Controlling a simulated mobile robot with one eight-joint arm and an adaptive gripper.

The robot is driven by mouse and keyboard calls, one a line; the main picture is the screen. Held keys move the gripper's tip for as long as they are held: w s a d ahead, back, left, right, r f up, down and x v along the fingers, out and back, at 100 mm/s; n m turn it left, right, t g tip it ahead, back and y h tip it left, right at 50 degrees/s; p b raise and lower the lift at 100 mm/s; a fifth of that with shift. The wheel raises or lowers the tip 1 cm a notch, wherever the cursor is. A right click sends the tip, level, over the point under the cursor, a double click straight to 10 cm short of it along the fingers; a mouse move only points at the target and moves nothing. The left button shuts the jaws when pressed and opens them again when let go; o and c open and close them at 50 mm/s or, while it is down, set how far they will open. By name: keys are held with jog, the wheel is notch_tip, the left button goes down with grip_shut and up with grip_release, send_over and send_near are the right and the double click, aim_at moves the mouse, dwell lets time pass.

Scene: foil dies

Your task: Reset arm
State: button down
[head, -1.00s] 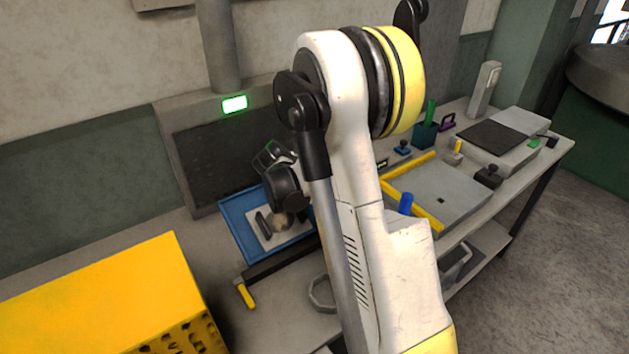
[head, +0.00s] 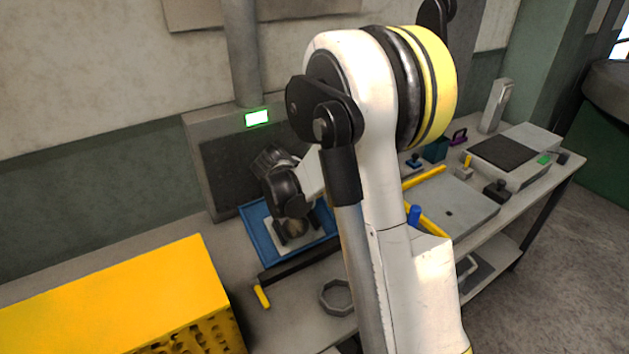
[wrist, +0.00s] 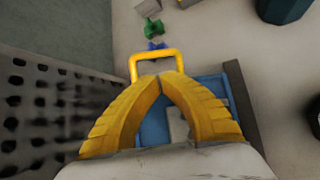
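My gripper (head: 296,228) hangs in front of the dark back panel, over the blue tray (head: 253,227) on the bench. In the wrist view, the yellow fingers of my gripper (wrist: 164,77) close to a point at their tips, with no object clearly between them. A yellow loop (wrist: 157,54) shows just past the tips; I cannot tell whether it touches them. The blue tray (wrist: 153,129) and a pale plate (wrist: 178,126) show behind the fingers. In the head view my arm's white link covers part of the bench.
A yellow perforated box (head: 110,305) stands at the front left. A black bar with a yellow grip (head: 262,296) and a grey ring (head: 336,298) lie near the tray. A grey plate (head: 462,208) with yellow guides is at right. A perforated panel (wrist: 50,115) rises at left.

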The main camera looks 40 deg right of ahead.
jog(key=shift+s+a+r, duration=0.1)
jog(key=shift+a+r, duration=0.2)
jog(key=shift+a, duration=0.1)
